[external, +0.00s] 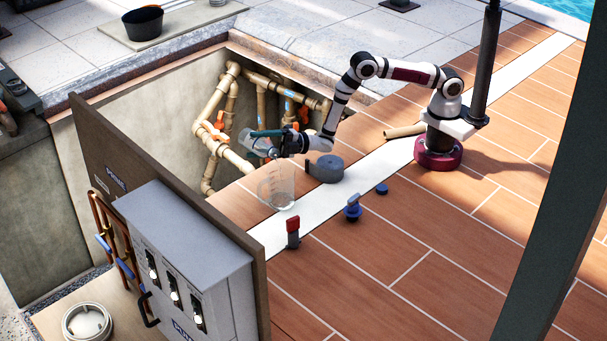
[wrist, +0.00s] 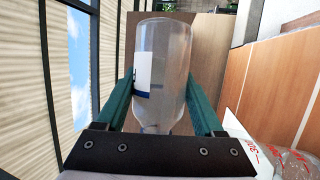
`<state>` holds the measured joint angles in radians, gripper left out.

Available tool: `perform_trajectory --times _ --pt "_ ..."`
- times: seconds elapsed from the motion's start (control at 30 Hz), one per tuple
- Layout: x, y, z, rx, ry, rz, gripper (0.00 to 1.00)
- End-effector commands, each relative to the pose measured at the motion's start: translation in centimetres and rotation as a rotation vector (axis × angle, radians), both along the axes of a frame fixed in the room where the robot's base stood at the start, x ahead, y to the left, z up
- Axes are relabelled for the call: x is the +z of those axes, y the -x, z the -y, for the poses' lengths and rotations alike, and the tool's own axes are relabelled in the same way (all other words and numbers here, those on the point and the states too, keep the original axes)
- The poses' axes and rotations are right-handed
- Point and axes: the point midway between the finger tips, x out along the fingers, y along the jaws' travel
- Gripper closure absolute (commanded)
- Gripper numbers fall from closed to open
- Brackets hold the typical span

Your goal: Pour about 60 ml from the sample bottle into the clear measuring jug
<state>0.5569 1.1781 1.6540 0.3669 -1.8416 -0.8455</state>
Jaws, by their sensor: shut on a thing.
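My gripper (external: 266,138) is shut on the clear sample bottle (external: 262,149), which is held tilted in the air at the pit's edge. In the wrist view the bottle (wrist: 172,70) lies between the two green fingers (wrist: 160,92); it has a white label with a blue band. The clear measuring jug (external: 278,187) stands upright on the deck just below the bottle. Part of the jug, with red markings, shows at the lower right of the wrist view (wrist: 288,160). I cannot make out a stream of liquid or the liquid levels.
A grey round container (external: 326,169) stands right of the jug. A red-topped item (external: 292,233), a blue item (external: 353,208) and a blue cap (external: 382,188) are on the tiles nearby. The open pit with pipes (external: 222,125) lies left; a grey control box (external: 185,265) stands in front.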

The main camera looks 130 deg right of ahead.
Motion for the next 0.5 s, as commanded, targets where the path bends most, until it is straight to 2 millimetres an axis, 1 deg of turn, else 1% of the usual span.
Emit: perform_trajectory --times 0.5 --pt "0.31 0.00 0.03 0.000 0.039 0.003 0.95"
